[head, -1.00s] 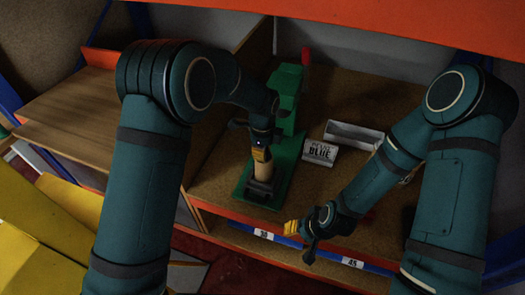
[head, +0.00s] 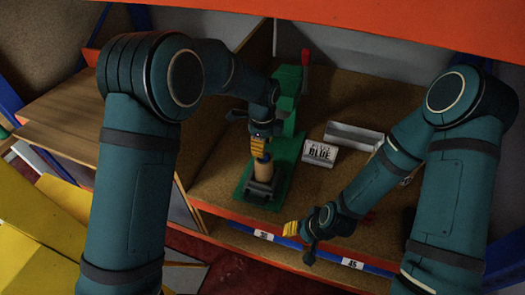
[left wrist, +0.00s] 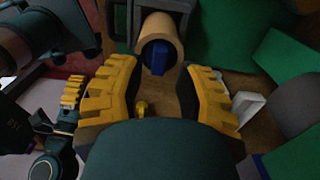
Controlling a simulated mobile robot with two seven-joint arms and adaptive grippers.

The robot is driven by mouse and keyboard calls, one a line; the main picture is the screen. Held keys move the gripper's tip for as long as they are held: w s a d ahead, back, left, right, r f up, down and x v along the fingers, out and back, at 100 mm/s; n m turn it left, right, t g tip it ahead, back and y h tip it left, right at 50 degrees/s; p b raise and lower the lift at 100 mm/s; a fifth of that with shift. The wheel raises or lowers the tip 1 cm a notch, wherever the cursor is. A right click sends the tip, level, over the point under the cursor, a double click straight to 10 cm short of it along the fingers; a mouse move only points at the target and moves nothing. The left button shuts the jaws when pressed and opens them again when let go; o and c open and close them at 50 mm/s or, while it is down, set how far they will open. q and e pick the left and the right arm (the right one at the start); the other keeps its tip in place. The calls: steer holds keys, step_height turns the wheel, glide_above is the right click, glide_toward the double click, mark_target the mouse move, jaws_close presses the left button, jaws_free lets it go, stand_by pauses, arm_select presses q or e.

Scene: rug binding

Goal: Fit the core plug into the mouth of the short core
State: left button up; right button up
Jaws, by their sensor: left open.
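The short core (head: 264,172), a tan tube, stands in a dark clamp (head: 262,190) on a green base (head: 281,178). In the left wrist view, the core (left wrist: 161,27) shows its open end, with the blue core plug (left wrist: 157,57) at its mouth. Part of the plug shows; how deep it sits I cannot tell. My left gripper (head: 258,149) is just above the core, and its yellow fingers (left wrist: 158,95) are spread apart with nothing between them, clear of the plug. My right gripper (head: 296,236) hangs near the shelf's front edge; its jaw state is unclear.
A green post (head: 290,92) with a red handle (head: 306,77) stands behind the clamp. The orange shelf edge (head: 222,211) runs in front. The brown board at back right is clear.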

arm_select(q)
step_height(320, 180, up, 8)
steer(key=shift+r, duration=0.25)
steer(key=shift+f, duration=0.1)
stand_by(0.4)
